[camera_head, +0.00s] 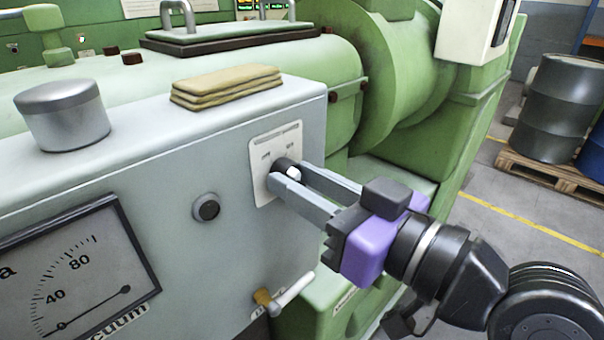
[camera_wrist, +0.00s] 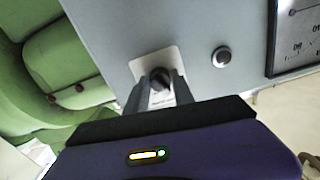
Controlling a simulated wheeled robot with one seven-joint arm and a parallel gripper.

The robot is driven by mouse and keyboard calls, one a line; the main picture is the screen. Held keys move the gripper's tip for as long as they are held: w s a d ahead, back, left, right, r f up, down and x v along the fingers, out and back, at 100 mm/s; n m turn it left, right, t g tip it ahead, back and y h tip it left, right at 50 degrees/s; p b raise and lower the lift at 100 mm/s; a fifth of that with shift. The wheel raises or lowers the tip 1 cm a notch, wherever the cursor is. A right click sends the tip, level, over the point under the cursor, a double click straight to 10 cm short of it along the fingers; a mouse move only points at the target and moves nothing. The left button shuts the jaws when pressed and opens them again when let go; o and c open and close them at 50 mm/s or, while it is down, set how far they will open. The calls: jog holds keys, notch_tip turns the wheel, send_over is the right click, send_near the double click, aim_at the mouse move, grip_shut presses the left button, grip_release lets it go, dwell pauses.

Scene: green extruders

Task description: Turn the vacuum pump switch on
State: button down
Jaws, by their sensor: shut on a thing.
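The vacuum pump switch is a dark rotary knob (camera_head: 287,165) on a pale label plate (camera_head: 262,185), set in the front of the grey-white cabinet. My gripper (camera_head: 284,174) reaches it from the right, with its two grey fingers shut on the knob. In the wrist view the knob (camera_wrist: 160,79) sits between the fingertips, in front of its plate (camera_wrist: 146,64). The fingers hide part of the knob, and I cannot tell which way it points.
A round black button (camera_head: 206,209) is left of the plate. A vacuum gauge (camera_head: 75,275) is at lower left. A valve handle (camera_head: 290,292) sticks out below my gripper. Folded cloths (camera_head: 226,87) and a metal canister (camera_head: 63,115) are on the cabinet top. Green machinery stands behind.

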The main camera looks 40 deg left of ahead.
jog(key=m+p, duration=0.7)
jog(key=shift+r, duration=0.3)
jog(key=m+p, duration=0.2)
jog(key=shift+m+p, duration=0.3)
jog(key=shift+p, duration=0.05)
jog(key=m+p, duration=0.3)
jog(key=shift+f, duration=0.25)
jog(key=c, duration=1.1)
grip_release()
